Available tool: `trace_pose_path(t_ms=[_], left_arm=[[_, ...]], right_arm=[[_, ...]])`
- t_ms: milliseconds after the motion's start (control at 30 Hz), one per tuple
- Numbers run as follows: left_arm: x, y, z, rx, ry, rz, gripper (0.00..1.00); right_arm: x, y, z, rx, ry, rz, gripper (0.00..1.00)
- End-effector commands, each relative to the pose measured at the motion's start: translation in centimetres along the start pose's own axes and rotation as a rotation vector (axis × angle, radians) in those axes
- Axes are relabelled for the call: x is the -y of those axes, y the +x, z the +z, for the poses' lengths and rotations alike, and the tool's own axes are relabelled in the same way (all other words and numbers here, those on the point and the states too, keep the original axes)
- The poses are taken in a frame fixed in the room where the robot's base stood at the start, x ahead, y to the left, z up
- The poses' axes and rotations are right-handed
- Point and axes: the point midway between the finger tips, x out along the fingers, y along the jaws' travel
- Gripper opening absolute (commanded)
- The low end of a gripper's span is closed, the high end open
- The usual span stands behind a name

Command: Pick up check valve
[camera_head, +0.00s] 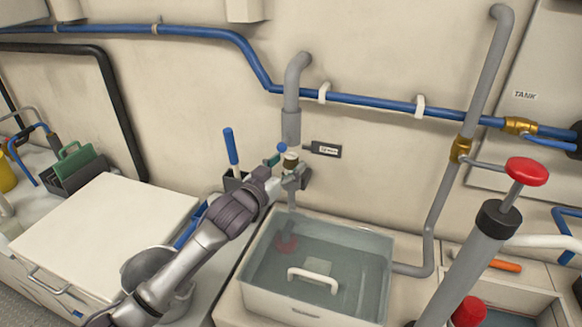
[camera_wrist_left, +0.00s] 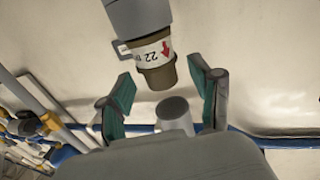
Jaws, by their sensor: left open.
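The check valve (camera_wrist_left: 155,62) is a tan-brown cylinder with a white label reading "22" and a red arrow. In the left wrist view it sits at the end of a grey pipe (camera_wrist_left: 137,14). In the head view the valve (camera_head: 290,158) is small and partly hidden by my left gripper (camera_head: 288,170) below the pipe. My left gripper (camera_wrist_left: 161,82) is open, its green-padded fingers on either side of the valve's end, with visible gaps. Whether the valve is fully between the pads in depth, I cannot tell. My right gripper is not in view.
A grey bin of water (camera_head: 365,270) with a white handle stands below the valve. A black tag (camera_head: 323,148) is just right of it. Blue pipe (camera_head: 375,101) runs along the wall. A red-handled grey cylinder (camera_head: 480,240) stands at right. A white lid (camera_head: 105,230) lies left.

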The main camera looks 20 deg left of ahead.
Motion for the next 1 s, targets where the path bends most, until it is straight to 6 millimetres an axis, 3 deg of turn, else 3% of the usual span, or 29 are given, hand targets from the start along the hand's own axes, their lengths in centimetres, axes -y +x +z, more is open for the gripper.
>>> trace_pose_path(t_ms=[133, 400, 800, 1000], left_arm=[[0.0, 1.8, -0.1, -0.001, -0.001, 0.0, 0.64], [0.0, 2.1, 0.1, 0.001, 0.0, 0.0, 0.64], [0.0, 2.1, 0.0, 0.001, 0.0, 0.0, 0.0], [0.0, 2.0, 0.0, 0.0, 0.0, 0.0, 0.0]], right_arm=[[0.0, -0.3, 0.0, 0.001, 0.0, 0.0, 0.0], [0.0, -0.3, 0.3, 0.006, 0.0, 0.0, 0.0], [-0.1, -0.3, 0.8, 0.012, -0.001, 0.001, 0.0], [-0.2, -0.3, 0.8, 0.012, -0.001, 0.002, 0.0]])
